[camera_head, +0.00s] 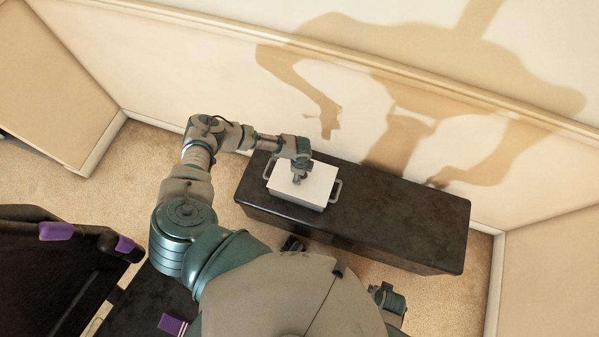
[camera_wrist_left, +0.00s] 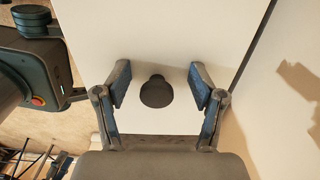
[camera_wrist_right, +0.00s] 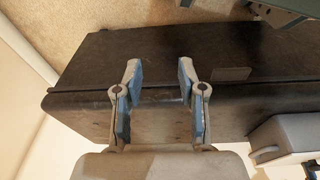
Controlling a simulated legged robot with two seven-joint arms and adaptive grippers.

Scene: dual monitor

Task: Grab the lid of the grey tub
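The grey tub (camera_head: 301,202) stands on the black bench, with a handle at each end. Its flat whitish lid (camera_head: 318,183) is on top; the lid also fills much of the left wrist view (camera_wrist_left: 160,35). A dark round knob (camera_wrist_left: 156,92) sits on the lid. My left gripper (camera_head: 298,178) is over the lid; in the left wrist view (camera_wrist_left: 160,80) its fingers are open on either side of the knob, with gaps. My right gripper (camera_wrist_right: 159,70) is open and empty, facing the bench's edge. The tub's end and handle (camera_wrist_right: 285,138) show at the right there.
The black bench (camera_head: 400,222) is bare right of the tub and stands along the wall (camera_head: 180,60). A dark piece of furniture with purple parts (camera_head: 55,250) is at the left. Carpet (camera_head: 140,165) lies around.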

